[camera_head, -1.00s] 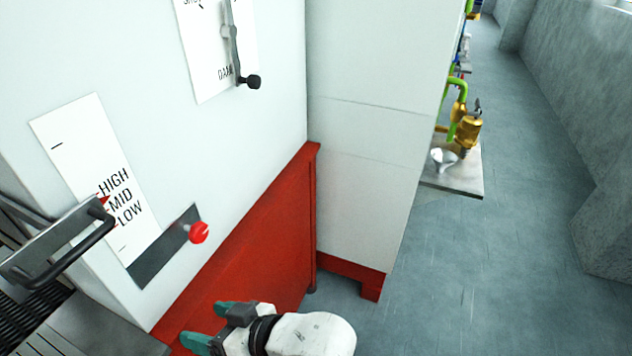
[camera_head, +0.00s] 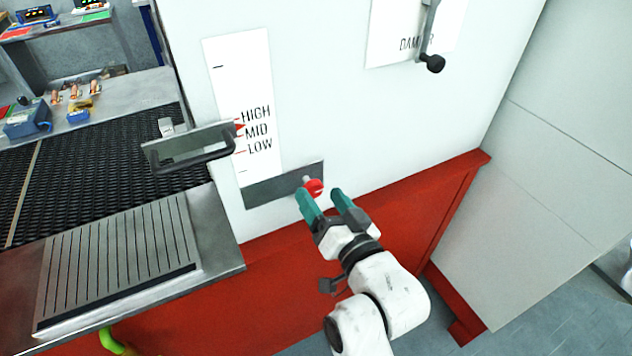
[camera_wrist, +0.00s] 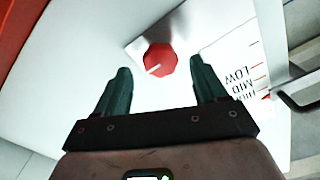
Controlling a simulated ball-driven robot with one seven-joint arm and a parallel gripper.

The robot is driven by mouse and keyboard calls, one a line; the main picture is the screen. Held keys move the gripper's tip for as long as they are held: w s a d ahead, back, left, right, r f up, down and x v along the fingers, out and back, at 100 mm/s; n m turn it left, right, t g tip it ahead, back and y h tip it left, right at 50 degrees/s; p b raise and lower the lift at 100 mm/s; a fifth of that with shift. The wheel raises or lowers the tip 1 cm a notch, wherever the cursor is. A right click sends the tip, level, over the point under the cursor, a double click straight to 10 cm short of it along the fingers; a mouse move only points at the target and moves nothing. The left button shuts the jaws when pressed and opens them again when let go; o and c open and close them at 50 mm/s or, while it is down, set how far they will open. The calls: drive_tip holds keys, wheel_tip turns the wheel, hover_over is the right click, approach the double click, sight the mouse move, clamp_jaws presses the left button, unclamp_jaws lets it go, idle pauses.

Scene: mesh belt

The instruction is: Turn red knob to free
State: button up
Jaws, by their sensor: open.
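The red knob (camera_head: 314,187) sticks out from a dark grey plate (camera_head: 268,187) low on the white cabinet front. Whether a finger touches the knob in the head view is hard to tell. No "free" label is readable.
A handle (camera_head: 190,148) juts out beside the HIGH/MID/LOW scale (camera_head: 243,110), left of the knob. A damper lever (camera_head: 431,50) with a black ball hangs above right. A slatted metal shelf (camera_head: 120,260) and mesh belt (camera_head: 100,160) lie at left. The red lower panel (camera_head: 240,310) is below.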

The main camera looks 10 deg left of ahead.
sight(316, 191)
drive_tip(key=shift+x, duration=1.95)
drive_tip(key=shift+c, duration=0.2)
drive_tip(key=c, duration=1)
drive_tip(key=shift+o, duration=0.2)
